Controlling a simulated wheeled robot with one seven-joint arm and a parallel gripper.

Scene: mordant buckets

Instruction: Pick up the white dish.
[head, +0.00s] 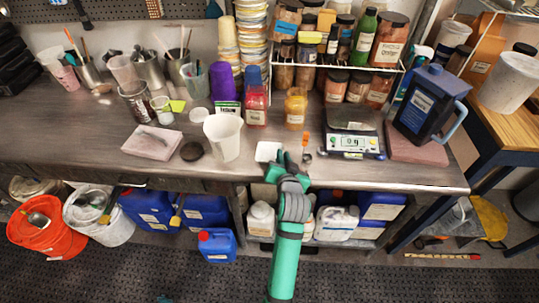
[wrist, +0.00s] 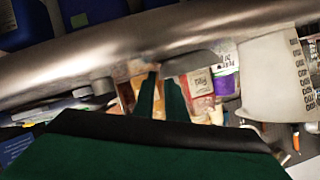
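The small white dish (head: 268,151) lies on the metal bench near its front edge, in the head view. My gripper (head: 283,158) reaches in from the front, with its tip at the dish's right side in the picture. I cannot tell whether it touches the dish. In the wrist view, the two dark green fingers of my gripper (wrist: 161,98) stand apart, with a gap between them and nothing clearly held. I cannot make out the dish for sure in the wrist view.
A white beaker (head: 223,136) stands left of the dish, with a black disc (head: 192,151) beyond it. A yellow-orange jar (head: 295,108) and a red jar (head: 256,105) stand behind. A scale (head: 352,143) is to the right, and small measuring spoons (head: 307,157) lie close by.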

